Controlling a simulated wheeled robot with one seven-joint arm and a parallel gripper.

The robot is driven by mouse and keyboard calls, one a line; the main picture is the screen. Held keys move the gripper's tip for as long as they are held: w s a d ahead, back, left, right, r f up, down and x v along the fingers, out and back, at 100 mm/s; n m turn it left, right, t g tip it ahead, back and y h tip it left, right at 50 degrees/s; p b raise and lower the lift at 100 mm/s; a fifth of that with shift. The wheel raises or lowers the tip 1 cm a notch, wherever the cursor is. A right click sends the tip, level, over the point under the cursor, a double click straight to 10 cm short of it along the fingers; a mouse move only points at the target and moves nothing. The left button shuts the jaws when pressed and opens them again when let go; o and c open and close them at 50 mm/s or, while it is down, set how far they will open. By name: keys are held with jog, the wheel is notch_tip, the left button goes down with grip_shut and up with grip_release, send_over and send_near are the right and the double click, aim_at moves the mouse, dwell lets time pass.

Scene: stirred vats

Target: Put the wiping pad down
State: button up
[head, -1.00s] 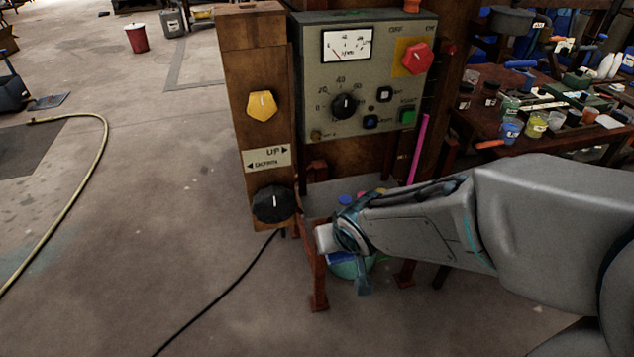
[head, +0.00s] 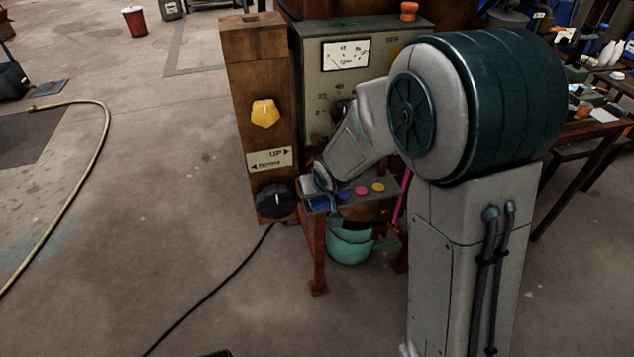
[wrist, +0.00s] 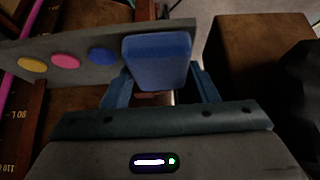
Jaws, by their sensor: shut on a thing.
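The blue wiping pad (wrist: 157,62) is between the two fingers of my gripper (wrist: 160,88) in the wrist view. My gripper is shut on it. The pad overlaps the end of a narrow grey shelf (wrist: 70,72); I cannot tell whether it touches the shelf. In the head view, the pad (head: 317,203) shows as a small dark blue patch at the shelf's left end, partly hidden by my gripper (head: 325,200).
A blue disc (wrist: 102,57), a pink disc (wrist: 65,61) and a yellow disc (wrist: 32,65) sit in a row on the shelf. A teal bucket (head: 350,248) hangs below. A wooden post (head: 255,130) with knobs stands left; a control panel (head: 345,85) rises behind.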

jog(key=shift+w+a, duration=0.2)
jog(key=shift+w, duration=0.45)
jog(key=shift+w+a, duration=0.15)
jog(key=shift+w, duration=0.45)
jog(key=shift+s+f, duration=0.1)
jog(key=shift+f, duration=0.2)
jog(key=shift+f, duration=0.15)
jog(key=o, duration=0.9)
